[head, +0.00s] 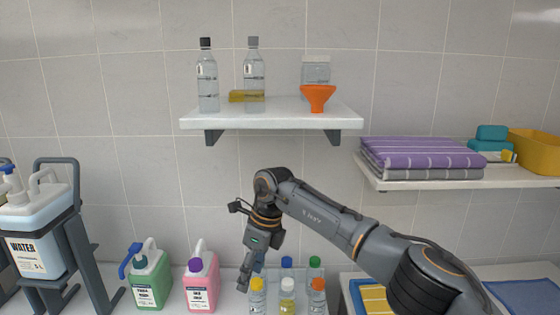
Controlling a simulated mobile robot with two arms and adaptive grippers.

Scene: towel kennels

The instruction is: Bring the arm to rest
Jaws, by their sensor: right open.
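My right arm reaches in from the lower right in the head view. Its elbow-like bend is in front of the tiled wall, below the middle shelf. Part of a bottle behind the gripper is hidden. My left gripper is out of view.
A pink jug (201,285) and a green jug (151,282) stand left of the gripper. A water canister (38,235) sits in a dark rack. The white shelf (270,118) holds clear bottles and an orange funnel (317,96). Folded towels (420,156) lie on the right shelf.

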